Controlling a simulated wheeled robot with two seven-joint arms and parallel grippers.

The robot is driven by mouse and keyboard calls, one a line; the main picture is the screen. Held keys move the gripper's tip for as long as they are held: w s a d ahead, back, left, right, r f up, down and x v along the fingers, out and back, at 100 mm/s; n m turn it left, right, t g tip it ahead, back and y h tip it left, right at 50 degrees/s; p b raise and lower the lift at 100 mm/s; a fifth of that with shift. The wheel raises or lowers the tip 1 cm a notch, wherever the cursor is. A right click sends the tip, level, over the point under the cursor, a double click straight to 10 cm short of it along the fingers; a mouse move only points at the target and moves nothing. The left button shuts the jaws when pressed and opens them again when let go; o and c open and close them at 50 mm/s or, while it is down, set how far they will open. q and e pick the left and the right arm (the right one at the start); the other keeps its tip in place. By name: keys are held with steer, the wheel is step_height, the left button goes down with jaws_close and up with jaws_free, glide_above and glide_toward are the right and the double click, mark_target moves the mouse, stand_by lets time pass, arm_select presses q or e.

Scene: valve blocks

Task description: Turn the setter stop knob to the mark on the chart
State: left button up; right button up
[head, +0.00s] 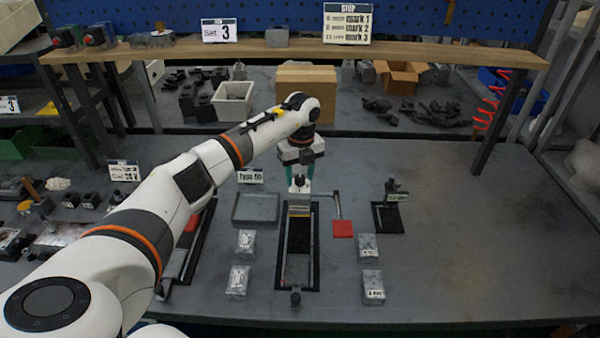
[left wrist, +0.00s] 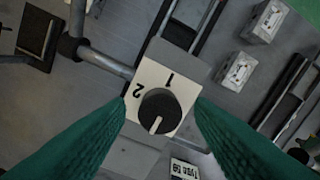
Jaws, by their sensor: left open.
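The setter stop knob (left wrist: 158,112) is a round black knob on a white plate (left wrist: 176,88), close in the left wrist view. The digits 1 and 2 show on the plate; its white pointer line points toward the bottom of the picture, away from both. In the head view the plate (head: 299,188) sits at the far end of the setter frame (head: 315,240). My left gripper (head: 299,180) is above it, green fingers open on either side of the knob. The stop chart (head: 347,24) lists mark 1, mark 2 and mark 3; its left column is too small to read surely.
A card reading Set 3 (head: 219,31) stands on the wooden shelf. A type card (head: 249,176) reads perhaps 50. A grey tray (head: 256,208), a red pad (head: 342,229) and several labelled grey blocks (head: 372,287) lie around the setter. The table's right side is clear.

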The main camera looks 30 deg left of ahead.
arm_select(q)
steer(key=shift+c, duration=1.1)
steer(key=c, duration=0.6)
steer(key=shift+c, duration=0.9)
arm_select(e)
steer(key=shift+s+d+f, duration=0.1)
steer(key=shift+s+d, duration=0.3)
steer(key=shift+d, duration=0.05)
